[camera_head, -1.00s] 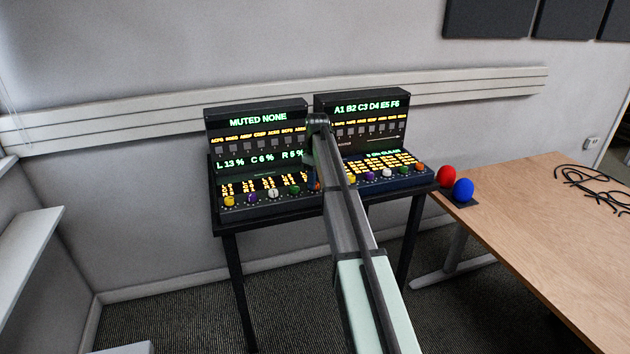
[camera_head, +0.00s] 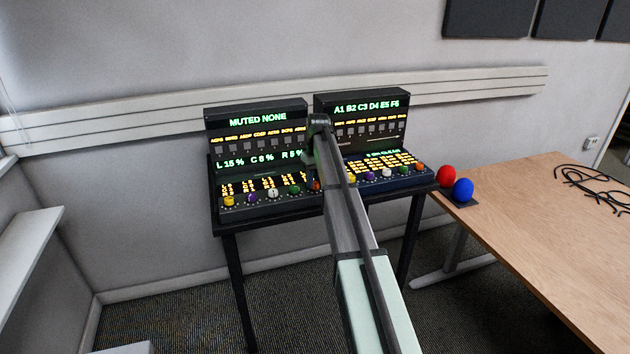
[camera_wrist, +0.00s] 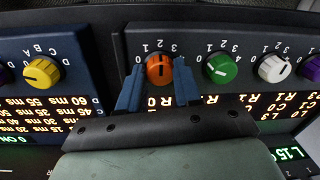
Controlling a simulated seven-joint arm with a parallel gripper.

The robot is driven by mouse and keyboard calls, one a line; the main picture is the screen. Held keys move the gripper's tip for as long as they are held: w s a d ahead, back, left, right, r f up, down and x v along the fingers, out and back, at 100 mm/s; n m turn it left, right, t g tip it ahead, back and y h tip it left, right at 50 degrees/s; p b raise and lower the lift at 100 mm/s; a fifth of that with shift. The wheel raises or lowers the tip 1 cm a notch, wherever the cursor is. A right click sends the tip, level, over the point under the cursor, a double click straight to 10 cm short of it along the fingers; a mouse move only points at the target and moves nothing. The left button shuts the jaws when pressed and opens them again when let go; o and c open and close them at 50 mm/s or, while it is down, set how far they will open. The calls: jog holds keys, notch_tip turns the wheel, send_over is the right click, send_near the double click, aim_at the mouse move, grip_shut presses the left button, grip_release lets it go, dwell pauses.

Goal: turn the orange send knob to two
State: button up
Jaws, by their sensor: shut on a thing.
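The orange send knob (camera_wrist: 159,70) is on the left console, at its right end; it also shows in the head view (camera_head: 316,184), partly hidden by my arm. My gripper (camera_wrist: 159,66) has one blue finger on each side of the knob and is shut on it. The knob's dark mark runs nearly upright in the wrist view, in line with the printed 2. The numbers 1 and 3 stand on either side of that 2. In the head view my arm hides the fingers.
A green knob (camera_wrist: 222,68) and a white knob (camera_wrist: 272,68) sit close beside it. A yellow knob (camera_wrist: 42,72) is on the neighbouring console. Lit displays (camera_head: 257,119) stand behind. Red (camera_head: 446,176) and blue (camera_head: 463,190) balls are at the right.

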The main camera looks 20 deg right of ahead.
jog(key=o, duration=1)
jog(key=shift+o, duration=0.2)
jog(key=shift+n, duration=0.4)
